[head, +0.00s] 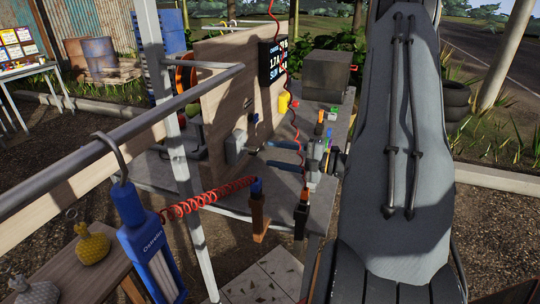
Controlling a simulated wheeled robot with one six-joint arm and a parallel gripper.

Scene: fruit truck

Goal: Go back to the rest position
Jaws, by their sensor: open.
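My gripper (267,153) is in the middle of the head view, over the grey workbench (210,235). Its two blue fingers point left and stand apart, with nothing seen between them. A grey box-like fitting (236,146) on the upright wooden panel (225,85) is just left of the fingertips in the picture. I cannot tell whether they touch.
A blue tool (135,220) hangs from a hook on a metal rail (90,150) at the left, near a red coiled cable (205,197). A dark box (327,75), a yellow item (284,102) and a display (272,60) are behind the gripper.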

